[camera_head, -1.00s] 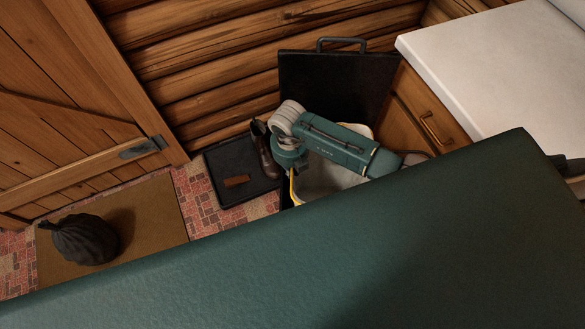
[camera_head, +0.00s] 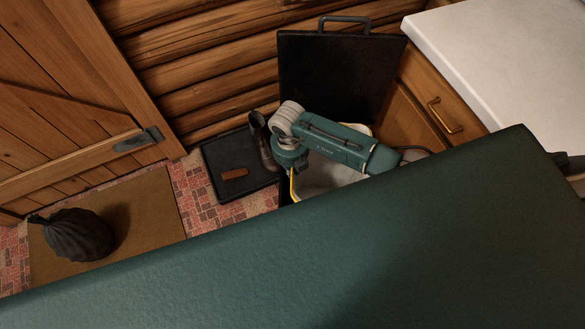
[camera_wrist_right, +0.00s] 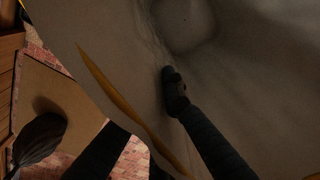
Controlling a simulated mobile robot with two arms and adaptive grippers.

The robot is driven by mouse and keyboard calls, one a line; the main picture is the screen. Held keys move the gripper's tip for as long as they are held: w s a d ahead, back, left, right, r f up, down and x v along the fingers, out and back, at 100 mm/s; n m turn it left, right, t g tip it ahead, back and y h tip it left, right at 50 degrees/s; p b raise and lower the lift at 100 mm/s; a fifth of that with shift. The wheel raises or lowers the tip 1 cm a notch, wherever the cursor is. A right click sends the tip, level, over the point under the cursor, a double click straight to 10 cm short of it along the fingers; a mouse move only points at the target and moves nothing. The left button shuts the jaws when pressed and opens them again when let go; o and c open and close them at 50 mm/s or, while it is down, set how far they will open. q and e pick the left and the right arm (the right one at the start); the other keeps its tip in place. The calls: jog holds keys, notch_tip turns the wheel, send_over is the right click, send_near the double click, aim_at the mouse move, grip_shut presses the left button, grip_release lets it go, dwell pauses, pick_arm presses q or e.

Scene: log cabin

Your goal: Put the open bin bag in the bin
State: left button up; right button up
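The pale open bin bag (camera_head: 325,178) with a yellow band shows below my right arm in the head view, at the dark bin (camera_head: 284,190). A dark upright panel with a handle (camera_head: 335,75), seemingly the bin's raised lid, stands behind. In the right wrist view the pale bag (camera_wrist_right: 115,50) fills most of the picture. One finger of my right gripper (camera_wrist_right: 165,85) lies on its inner side; the other passes behind its wall, tip hidden. The fingers converge and creases run from the visible tip, so it appears shut on the bag. My left gripper is out of view.
A dark tied bag (camera_head: 78,235) lies on a brown mat (camera_head: 165,205) by the wooden door. A black tray (camera_head: 225,160) holds a boot (camera_head: 264,145) and a brush-like block. A drawer unit with a white top (camera_head: 490,50) stands right of the bin.

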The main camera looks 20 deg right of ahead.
jog(key=o, duration=0.5)
jog(key=shift+c, duration=0.2)
notch_tip(320, 180, up, 12)
jog(key=shift+a, duration=0.2)
